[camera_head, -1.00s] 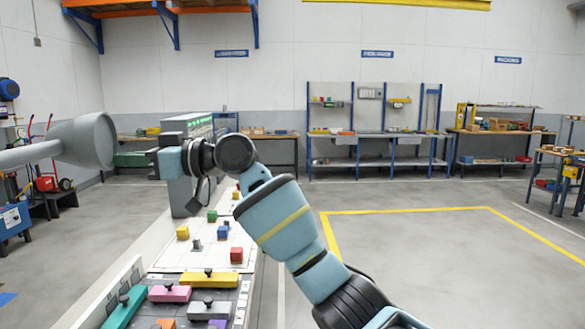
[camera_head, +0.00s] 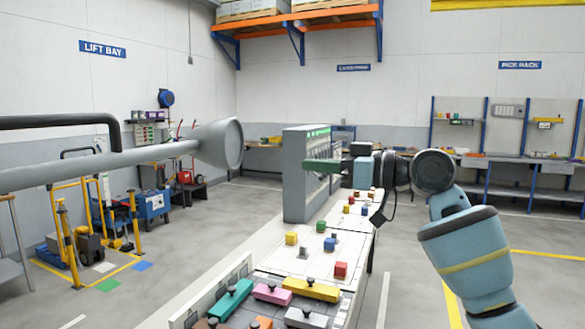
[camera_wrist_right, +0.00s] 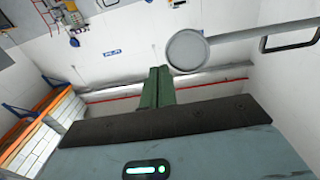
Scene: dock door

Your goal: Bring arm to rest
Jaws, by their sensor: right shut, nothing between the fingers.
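My right arm comes in from the right in the head view. Its gripper (camera_head: 312,165) is raised above the workbench, with its green fingers pointing left across the front of a grey cabinet. The fingers are together with nothing between them. I cannot tell from the picture how far the fingers are from the cabinet. My left gripper is not in view.
The grey cabinet (camera_head: 297,185) stands on the long bench (camera_head: 290,258), among coloured blocks and knobbed pieces. A grey pole with a flared round end (camera_head: 222,143) reaches in from the left; it also shows in the wrist view (camera_wrist_right: 187,50). Open floor lies right of the bench.

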